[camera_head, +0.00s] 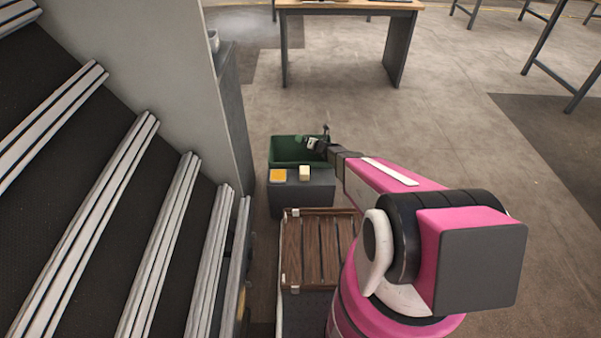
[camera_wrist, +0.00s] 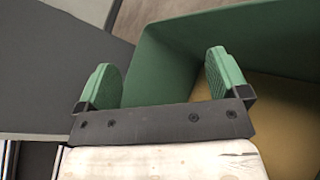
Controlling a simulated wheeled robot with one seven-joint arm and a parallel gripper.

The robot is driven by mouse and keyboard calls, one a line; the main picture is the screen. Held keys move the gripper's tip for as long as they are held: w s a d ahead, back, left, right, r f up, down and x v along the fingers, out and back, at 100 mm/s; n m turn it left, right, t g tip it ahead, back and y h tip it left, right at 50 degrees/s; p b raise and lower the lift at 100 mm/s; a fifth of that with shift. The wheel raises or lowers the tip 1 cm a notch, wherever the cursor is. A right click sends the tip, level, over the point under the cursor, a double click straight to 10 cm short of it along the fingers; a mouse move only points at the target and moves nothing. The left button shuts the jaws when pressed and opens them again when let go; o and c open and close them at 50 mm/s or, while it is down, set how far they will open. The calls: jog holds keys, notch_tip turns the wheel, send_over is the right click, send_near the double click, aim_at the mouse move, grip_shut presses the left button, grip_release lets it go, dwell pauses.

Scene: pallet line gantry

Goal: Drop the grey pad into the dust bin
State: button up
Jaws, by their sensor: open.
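The green bin (camera_head: 286,150) stands on the floor beyond a low grey block. Its green wall (camera_wrist: 165,65) and yellowish-brown inner floor (camera_wrist: 275,115) show in the wrist view. My gripper (camera_head: 314,143) is over the bin. In the wrist view my gripper (camera_wrist: 165,80) has its two green fingertips wide apart, with nothing held between them. I cannot make out the grey pad in either view; part of the bin's inside is hidden by my gripper and the frame edge.
A brown slatted pallet (camera_head: 311,248) lies nearer. A sloped rack with metal rails (camera_head: 140,235) fills the left. A wooden-topped table (camera_head: 345,5) stands beyond; the floor at right is open.

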jog(key=s+a+r, duration=0.7)
jog(key=a+r, duration=0.1)
jog(key=shift+s+a, duration=0.35)
jog(key=shift+s, duration=0.05)
